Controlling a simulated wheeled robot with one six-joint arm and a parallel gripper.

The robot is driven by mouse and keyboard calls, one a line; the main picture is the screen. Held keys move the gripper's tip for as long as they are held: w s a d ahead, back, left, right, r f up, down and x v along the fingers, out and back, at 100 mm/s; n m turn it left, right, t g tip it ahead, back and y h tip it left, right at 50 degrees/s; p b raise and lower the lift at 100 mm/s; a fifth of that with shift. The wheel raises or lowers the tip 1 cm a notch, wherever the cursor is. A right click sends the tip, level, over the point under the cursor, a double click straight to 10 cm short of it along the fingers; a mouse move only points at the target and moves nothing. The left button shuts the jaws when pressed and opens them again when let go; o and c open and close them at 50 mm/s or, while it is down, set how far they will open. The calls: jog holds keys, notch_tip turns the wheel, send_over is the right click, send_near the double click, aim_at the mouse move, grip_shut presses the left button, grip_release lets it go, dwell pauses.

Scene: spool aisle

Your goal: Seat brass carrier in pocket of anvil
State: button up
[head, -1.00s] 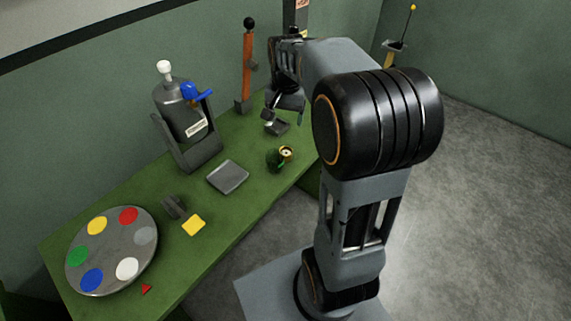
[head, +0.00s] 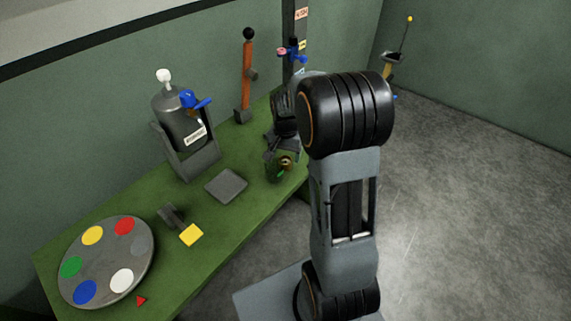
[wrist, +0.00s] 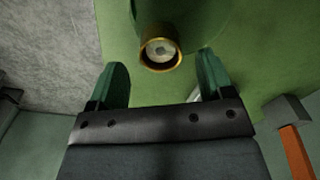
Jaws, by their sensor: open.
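The brass carrier (head: 286,162) shows as a small brass ring beside a dark green rounded body (head: 273,168) near the bench's right edge. In the wrist view, its brass rim (wrist: 147,62) has a pale grey round centre and lies between and just beyond my fingertips, against the green body. My gripper (head: 284,150) hangs just above it, open and empty; in the wrist view (wrist: 162,72) its two green fingers are spread apart. I cannot pick out the anvil or its pocket for sure; my gripper and arm cover part of that area.
A grey square plate (head: 226,186), a dark bracket (head: 171,215) and a yellow square (head: 191,235) lie on the green bench. A colour-spotted disc (head: 107,262) is at left. A grey canister (head: 179,122) and an orange lever (head: 247,75) stand behind. Bare bench surrounds the plate.

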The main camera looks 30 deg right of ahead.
jog(key=shift+f, duration=1.4)
jog(key=c, duration=1)
